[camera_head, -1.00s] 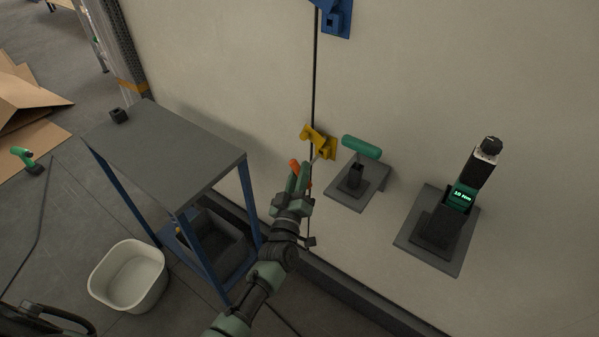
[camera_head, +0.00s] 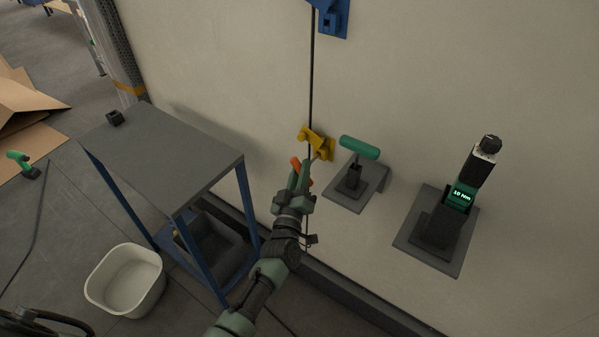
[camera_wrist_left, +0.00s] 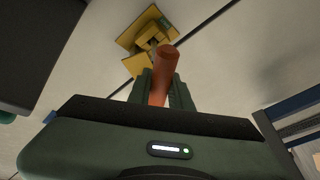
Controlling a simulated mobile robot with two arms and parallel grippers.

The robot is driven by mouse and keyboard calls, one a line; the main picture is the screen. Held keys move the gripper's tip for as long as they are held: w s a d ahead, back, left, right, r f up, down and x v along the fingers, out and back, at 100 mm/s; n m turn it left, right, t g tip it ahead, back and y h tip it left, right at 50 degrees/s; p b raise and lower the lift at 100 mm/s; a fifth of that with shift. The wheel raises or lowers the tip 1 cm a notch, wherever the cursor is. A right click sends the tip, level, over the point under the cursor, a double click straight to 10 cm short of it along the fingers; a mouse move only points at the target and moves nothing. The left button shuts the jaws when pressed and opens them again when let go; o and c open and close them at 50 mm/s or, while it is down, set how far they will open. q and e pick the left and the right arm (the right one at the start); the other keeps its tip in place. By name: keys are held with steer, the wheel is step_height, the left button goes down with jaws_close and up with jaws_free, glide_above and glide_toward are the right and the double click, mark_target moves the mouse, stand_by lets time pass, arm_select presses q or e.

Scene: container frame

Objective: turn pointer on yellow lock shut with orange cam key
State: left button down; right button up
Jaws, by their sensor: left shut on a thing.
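The yellow lock (camera_head: 317,143) is on the pale wall, beside the dark vertical rod. It also shows at the top of the left wrist view (camera_wrist_left: 146,38). My left gripper (camera_head: 302,180) is just below the lock in the head view, shut on the orange cam key (camera_head: 295,163). The key's orange handle (camera_wrist_left: 164,72) sticks up between the fingers in the left wrist view. The key's far end is near the lock; I cannot tell whether it touches or sits in it. The pointer cannot be made out clearly. My right gripper is not in view.
A green-handled tool (camera_head: 360,147) stands in a dark wall holder right of the lock. A torque tool with a lit display (camera_head: 462,194) sits further right. A blue lock (camera_head: 331,18) is above. A grey-topped table (camera_head: 165,147) and white bin (camera_head: 126,279) are left.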

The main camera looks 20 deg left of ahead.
arm_select(q)
steer(key=shift+w+d, duration=0.2)
steer(key=shift+w, duration=0.45)
stand_by(0.8)
steer(key=shift+r, duration=0.2)
stand_by(0.6)
